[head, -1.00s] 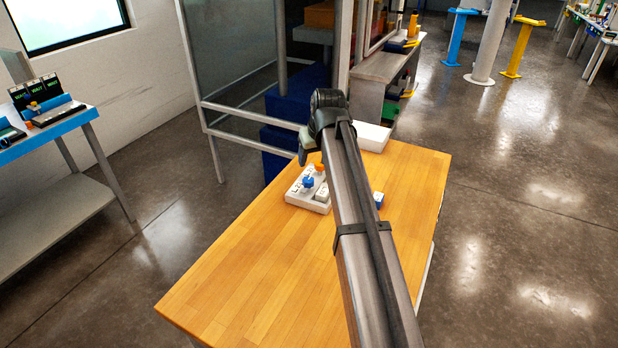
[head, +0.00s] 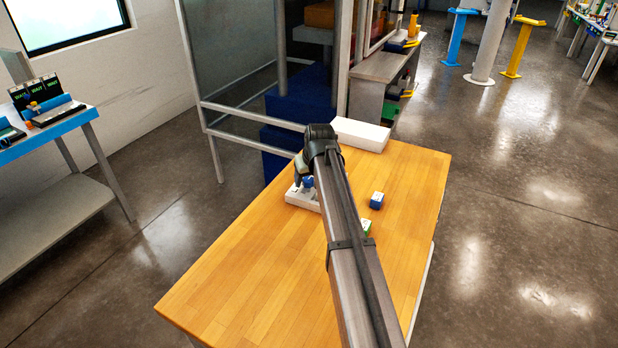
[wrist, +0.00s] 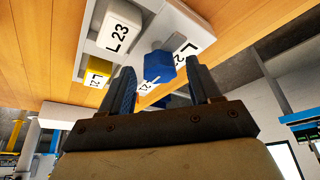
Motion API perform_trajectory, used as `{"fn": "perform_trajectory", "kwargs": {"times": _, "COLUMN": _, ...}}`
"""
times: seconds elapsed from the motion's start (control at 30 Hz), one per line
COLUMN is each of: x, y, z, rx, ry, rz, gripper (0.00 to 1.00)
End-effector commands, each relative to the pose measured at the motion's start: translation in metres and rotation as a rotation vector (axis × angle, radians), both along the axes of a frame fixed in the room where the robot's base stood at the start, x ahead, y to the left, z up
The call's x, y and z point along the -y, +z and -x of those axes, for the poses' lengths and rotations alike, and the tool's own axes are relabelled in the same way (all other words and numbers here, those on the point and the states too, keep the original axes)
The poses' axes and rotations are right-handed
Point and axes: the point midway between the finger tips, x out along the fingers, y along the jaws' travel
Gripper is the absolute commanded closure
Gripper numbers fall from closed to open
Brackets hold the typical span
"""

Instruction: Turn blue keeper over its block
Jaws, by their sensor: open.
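The blue keeper (wrist: 158,66) is a blue knob on the pale fixture board; in the head view it (head: 308,182) stands at the board's left part. In the wrist view my gripper (wrist: 162,68) is open, with one finger on each side of the keeper; I cannot tell whether either touches it. A white block with black lettering (wrist: 184,50) sits beside the keeper, partly hidden by it. The board (head: 301,198) lies on the wooden table, and my arm covers its right part. In the head view my gripper (head: 300,170) is partly hidden over the board.
A white block marked L23 (wrist: 120,32) and a yellow-sided block (wrist: 97,74) sit on the board. A blue-sided block (head: 377,200) and a green-sided block (head: 366,226) lie right of my arm. A white box (head: 360,134) stands at the table's back edge. The table's front left (head: 245,285) is clear.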

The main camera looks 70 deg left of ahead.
Motion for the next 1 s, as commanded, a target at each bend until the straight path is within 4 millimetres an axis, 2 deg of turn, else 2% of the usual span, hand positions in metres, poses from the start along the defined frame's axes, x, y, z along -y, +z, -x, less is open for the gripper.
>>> {"fn": "perform_trajectory", "kwargs": {"times": 0.17, "x": 0.0000, "y": 0.0002, "z": 0.0000, "rx": 0.000, "ry": 0.000, "rz": 0.000, "gripper": 0.37}}
{"fn": "perform_trajectory", "kwargs": {"times": 0.73, "x": 0.0001, "y": 0.0005, "z": -0.0002, "rx": 0.000, "ry": 0.000, "rz": 0.000, "gripper": 0.92}}
{"fn": "perform_trajectory", "kwargs": {"times": 1.0, "x": -0.0001, "y": 0.0006, "z": -0.0009, "rx": 0.000, "ry": 0.024, "rz": 0.000, "gripper": 0.94}}
